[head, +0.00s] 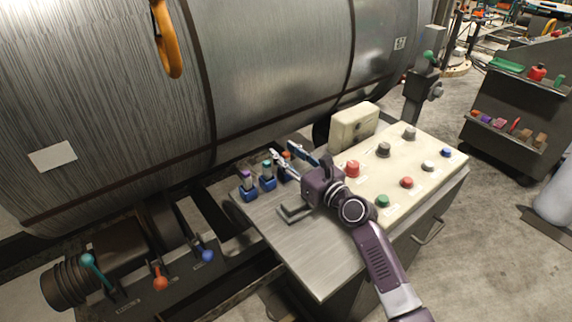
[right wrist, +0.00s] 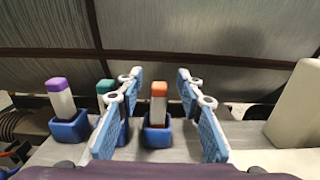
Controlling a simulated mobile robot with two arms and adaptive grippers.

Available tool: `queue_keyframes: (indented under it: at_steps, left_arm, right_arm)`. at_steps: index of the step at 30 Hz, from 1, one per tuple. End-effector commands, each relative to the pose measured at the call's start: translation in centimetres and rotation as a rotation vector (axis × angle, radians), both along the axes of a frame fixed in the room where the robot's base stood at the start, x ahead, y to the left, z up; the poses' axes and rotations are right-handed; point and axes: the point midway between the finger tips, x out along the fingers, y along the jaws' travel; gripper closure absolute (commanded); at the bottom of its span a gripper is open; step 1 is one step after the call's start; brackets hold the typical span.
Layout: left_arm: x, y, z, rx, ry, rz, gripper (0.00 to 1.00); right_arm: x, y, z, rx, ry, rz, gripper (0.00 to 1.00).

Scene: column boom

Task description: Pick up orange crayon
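The orange crayon (right wrist: 159,105), a pale block with an orange top, stands upright in a small blue holder (right wrist: 157,136) in the right wrist view. In the head view its orange top (head: 286,155) shows partly behind my right gripper. My right gripper (right wrist: 160,80) is open, with one blue-padded finger on each side of the crayon in the picture. I see gaps on both sides and cannot tell how far the crayon lies between the pads. In the head view the right gripper (head: 284,153) reaches over the panel's back left. My left gripper is not in view.
Purple-topped (right wrist: 61,98) and teal-topped (right wrist: 106,95) crayons stand in blue holders to the left; the left finger overlaps the teal one. A cream button panel (head: 425,165) and box (head: 353,126) lie right. A large metal cylinder (head: 280,60) rises behind.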

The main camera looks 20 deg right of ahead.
Motion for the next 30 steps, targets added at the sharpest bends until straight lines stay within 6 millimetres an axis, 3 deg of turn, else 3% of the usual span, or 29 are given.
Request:
queue_keyframes:
  at_steps: [2, 10, 22, 26, 30]
  left_arm:
    - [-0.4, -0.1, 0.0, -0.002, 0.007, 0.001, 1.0]
    - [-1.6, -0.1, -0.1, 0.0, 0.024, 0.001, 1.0]
    - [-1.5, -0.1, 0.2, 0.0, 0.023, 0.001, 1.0]
    - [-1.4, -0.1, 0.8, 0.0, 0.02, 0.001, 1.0]
    - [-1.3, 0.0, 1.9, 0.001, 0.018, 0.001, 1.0]
  right_arm:
    - [0.0, 0.0, 0.0, 0.0, 0.0, 0.0, 0.69]
    - [0.0, 0.0, 0.0, 0.0, 0.0, 0.0, 0.99]
    - [0.0, 0.0, 0.6, 0.001, -0.002, 0.001, 1.0]
    - [0.0, 0.1, 2.0, 0.0, -0.004, 0.001, 1.0]
    - [0.0, 0.1, 4.7, 0.001, -0.006, 0.001, 1.0]
